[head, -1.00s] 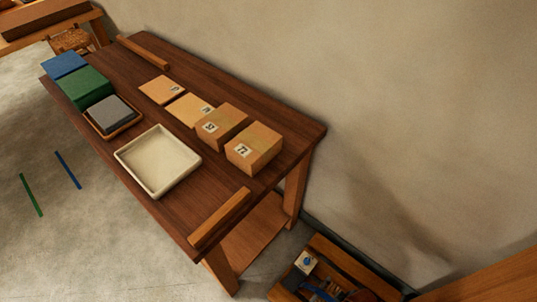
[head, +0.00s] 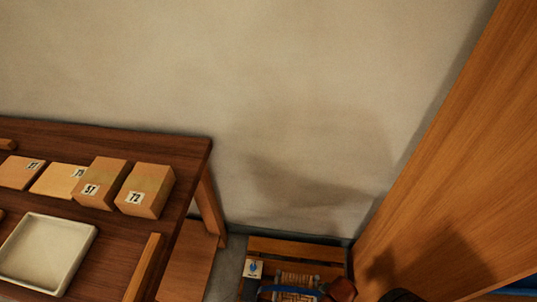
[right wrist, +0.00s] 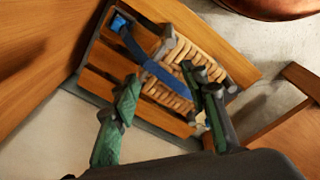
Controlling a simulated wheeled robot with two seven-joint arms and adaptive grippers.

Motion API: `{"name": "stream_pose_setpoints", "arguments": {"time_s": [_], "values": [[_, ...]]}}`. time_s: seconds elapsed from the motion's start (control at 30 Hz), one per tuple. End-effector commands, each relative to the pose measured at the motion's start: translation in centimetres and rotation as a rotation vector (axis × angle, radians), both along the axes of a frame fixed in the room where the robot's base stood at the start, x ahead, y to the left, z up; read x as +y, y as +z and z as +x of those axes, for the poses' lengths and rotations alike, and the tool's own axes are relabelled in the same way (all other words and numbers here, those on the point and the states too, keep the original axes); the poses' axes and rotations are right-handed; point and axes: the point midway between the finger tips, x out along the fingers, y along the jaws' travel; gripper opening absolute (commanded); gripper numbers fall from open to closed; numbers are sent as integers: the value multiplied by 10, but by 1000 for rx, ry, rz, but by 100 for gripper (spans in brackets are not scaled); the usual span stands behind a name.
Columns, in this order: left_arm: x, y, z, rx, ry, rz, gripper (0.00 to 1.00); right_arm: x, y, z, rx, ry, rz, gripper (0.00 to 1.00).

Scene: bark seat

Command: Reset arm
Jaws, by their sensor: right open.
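My right gripper (right wrist: 160,76) shows in the right wrist view with its two green-padded fingers spread apart and nothing between them. Behind the fingers is a slatted wooden seat (right wrist: 228,60) with a woven light-coloured middle and a blue band (right wrist: 160,70) across it. I cannot tell whether the fingers touch it. In the head view the slatted wood (head: 295,247) is low, near the bottom edge, with a blue piece on it. My left gripper is not in view.
A dark wooden table (head: 120,235) stands at left, holding a white tray (head: 45,252), a box marked 72 (head: 155,180) and other numbered boxes. A plain wall is behind. A wooden panel (head: 460,150) rises at right.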

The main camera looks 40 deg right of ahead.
Motion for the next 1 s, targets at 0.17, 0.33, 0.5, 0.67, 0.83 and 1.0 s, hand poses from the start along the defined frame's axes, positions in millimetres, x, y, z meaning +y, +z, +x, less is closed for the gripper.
{"name": "stream_pose_setpoints", "arguments": {"time_s": [0.17,0.33,0.5,0.67,0.83,1.0], "values": [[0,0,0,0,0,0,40,5,-59,-13,32,6,12,41],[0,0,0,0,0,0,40,11,-130,-39,66,13,28,41],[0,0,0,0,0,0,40,18,-187,-72,95,18,40,41],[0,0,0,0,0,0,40,20,-228,-105,118,22,49,41],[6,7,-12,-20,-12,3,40,22,-218,-112,91,36,47,41],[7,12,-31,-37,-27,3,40,20,-213,-132,75,52,43,41]]}}
